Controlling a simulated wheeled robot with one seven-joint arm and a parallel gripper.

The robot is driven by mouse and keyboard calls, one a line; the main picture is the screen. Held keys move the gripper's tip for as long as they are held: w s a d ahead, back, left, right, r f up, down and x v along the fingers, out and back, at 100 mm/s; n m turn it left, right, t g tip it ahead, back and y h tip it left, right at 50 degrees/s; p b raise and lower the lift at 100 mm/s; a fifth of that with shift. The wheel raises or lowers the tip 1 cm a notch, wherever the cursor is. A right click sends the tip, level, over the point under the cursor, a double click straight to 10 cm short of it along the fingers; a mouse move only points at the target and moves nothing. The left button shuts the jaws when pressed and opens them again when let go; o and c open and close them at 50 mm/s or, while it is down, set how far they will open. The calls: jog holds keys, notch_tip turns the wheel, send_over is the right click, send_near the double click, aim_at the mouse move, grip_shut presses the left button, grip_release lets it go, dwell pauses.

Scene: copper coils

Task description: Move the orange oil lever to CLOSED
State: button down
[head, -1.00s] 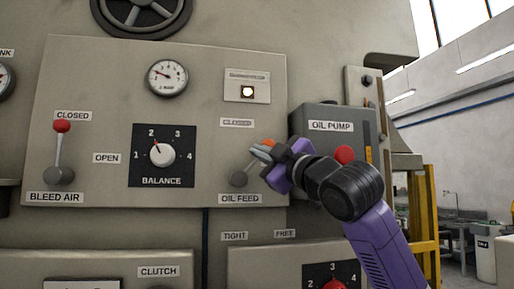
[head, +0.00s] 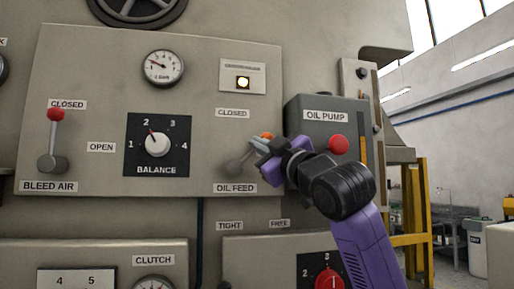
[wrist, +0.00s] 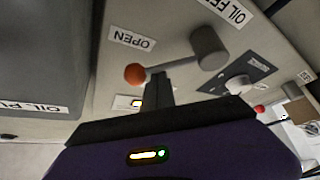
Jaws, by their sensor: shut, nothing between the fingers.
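The oil feed lever has an orange ball knob (head: 267,136) and a grey round pivot (head: 233,168) above the OIL FEED label. Its arm slants up and right from the pivot, away from straight up toward the CLOSED label (head: 232,113). In the wrist view the orange knob (wrist: 135,74) is near the OPEN label (wrist: 132,39). My gripper (head: 256,146) is shut and empty, its tips just beside the lever near the knob. The wrist view shows the fingertips (wrist: 157,80) by the lever arm; I cannot tell whether they touch it. My gripper hides part of the panel in the head view.
The oil pump box (head: 325,135) with a red button (head: 338,145) juts out right beside my gripper. The balance dial (head: 157,144) and the red-knobbed bleed air lever (head: 55,140) are to the left.

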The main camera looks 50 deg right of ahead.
jog(key=f+m+h+b, duration=0.1)
jog(key=m+h, duration=0.1)
jog(key=m, duration=0.1)
jog(key=d+f+m+g+h+b, duration=0.1)
jog(key=f+m+h, duration=0.1)
jog(key=m+h, duration=0.1)
jog(key=s+d+f+m+h+b, duration=0.1)
jog(key=f+m+h+b, duration=0.1)
jog(key=m, duration=0.3)
jog(key=shift+s+g, duration=0.1)
jog(key=shift+g, duration=0.2)
jog(key=shift+f, duration=0.1)
